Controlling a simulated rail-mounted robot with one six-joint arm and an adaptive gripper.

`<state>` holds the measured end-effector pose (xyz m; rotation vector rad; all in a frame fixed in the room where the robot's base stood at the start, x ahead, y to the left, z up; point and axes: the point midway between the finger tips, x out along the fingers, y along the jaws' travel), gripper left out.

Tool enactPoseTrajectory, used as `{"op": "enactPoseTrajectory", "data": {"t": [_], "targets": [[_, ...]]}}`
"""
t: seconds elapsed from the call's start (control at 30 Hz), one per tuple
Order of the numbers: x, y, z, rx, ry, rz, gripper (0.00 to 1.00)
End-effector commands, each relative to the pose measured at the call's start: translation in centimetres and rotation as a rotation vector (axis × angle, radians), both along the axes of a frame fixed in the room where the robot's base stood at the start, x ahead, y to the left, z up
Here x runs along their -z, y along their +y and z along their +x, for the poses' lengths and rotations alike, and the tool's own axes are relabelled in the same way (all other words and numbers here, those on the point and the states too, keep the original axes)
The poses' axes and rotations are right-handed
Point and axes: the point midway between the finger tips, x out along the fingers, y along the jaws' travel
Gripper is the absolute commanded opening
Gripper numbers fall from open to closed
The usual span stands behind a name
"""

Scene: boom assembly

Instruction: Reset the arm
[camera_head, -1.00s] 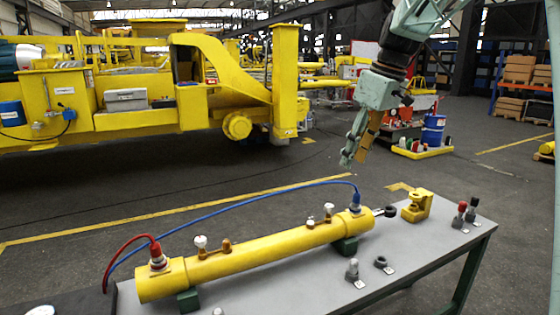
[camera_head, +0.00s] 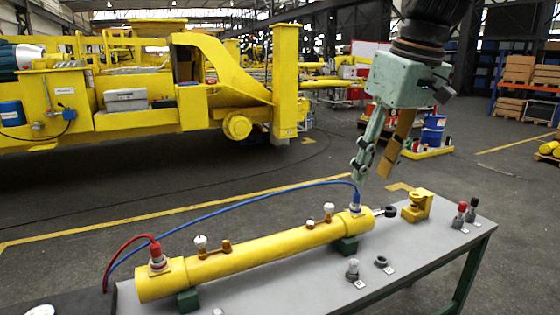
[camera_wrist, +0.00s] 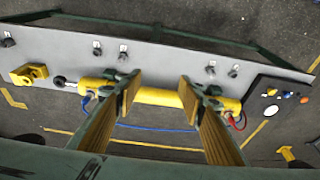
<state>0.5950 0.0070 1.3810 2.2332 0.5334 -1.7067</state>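My gripper (camera_head: 372,176) hangs from the arm above the back right part of the workbench, fingers pointing down. In the wrist view its two fingers (camera_wrist: 158,92) are spread wide with nothing between them, and the yellow cylinder (camera_wrist: 160,97) lies some way below. In the head view the yellow cylinder (camera_head: 270,243) rests on green supports on the grey workbench (camera_head: 320,279). A blue hose (camera_head: 240,200) arches from its right end and a red hose (camera_head: 122,254) is fitted at its left end.
A yellow bracket (camera_head: 417,206) and red and black capped fittings (camera_head: 461,214) sit at the bench's right end. Loose grey fittings (camera_head: 352,270) lie near its front. A large yellow machine (camera_head: 150,110) stands behind on the left. Open floor lies between it and the bench.

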Motion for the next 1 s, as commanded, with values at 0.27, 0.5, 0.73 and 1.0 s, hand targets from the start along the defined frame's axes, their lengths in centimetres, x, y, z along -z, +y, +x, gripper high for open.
{"op": "enactPoseTrajectory", "data": {"t": [0.27,0.5,0.73,1.0], "targets": [[0.1,0.2,-5.7,0.075,-0.007,-0.003,0.36],[0.6,0.2,-10.3,0.142,-0.016,-0.003,0.36],[1.5,0.2,-14.8,0.204,-0.024,-0.004,0.36],[2.9,0.0,-19.8,0.276,-0.036,-0.002,0.36]]}}
